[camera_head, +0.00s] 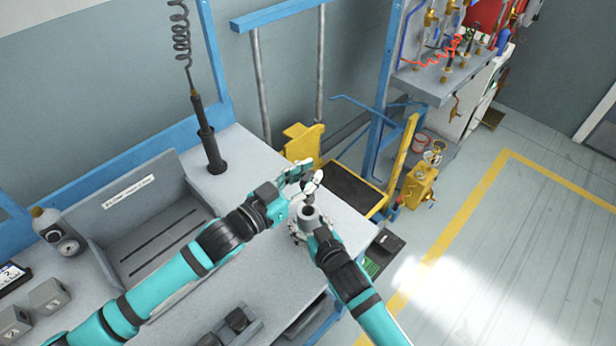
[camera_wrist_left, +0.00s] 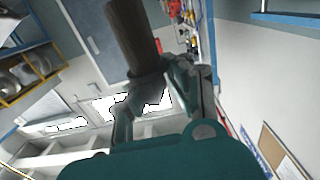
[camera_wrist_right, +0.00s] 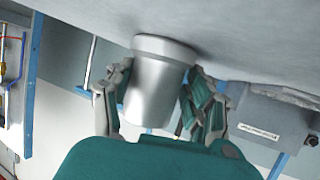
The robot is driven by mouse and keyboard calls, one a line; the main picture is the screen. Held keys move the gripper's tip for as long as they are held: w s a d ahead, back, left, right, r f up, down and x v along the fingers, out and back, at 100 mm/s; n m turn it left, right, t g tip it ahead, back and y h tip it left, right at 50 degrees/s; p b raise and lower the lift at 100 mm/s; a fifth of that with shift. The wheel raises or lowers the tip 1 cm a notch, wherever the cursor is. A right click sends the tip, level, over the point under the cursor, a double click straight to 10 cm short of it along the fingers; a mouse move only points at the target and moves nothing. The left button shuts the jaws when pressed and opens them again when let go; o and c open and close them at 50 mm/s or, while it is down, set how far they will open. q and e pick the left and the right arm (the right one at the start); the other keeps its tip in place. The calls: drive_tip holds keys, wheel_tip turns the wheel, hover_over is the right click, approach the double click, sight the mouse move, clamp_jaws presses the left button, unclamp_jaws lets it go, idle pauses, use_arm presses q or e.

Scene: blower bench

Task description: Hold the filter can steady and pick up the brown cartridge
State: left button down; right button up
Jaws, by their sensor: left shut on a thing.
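The filter can (camera_head: 309,216) is a grey metal cup with a dark round opening, upright on the bench near its right corner. In the right wrist view the can (camera_wrist_right: 158,82) stands between the fingers of my right gripper (camera_wrist_right: 160,95), which appear to touch it on both sides. My left gripper (camera_head: 303,178) is just above and behind the can. In the left wrist view the left gripper (camera_wrist_left: 160,88) is shut on the brown cartridge (camera_wrist_left: 133,32), a dark brown cylinder. The cartridge is hard to make out in the head view.
A black upright tool (camera_head: 209,145) on a coiled cord stands at the bench's back. A grey tray (camera_head: 150,220) lies left of the grippers. Yellow and blue frames (camera_head: 402,165) stand beyond the right edge. Small grey blocks (camera_head: 48,294) sit at the far left.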

drive_tip(key=o, duration=0.4)
drive_tip(key=shift+o, duration=0.2)
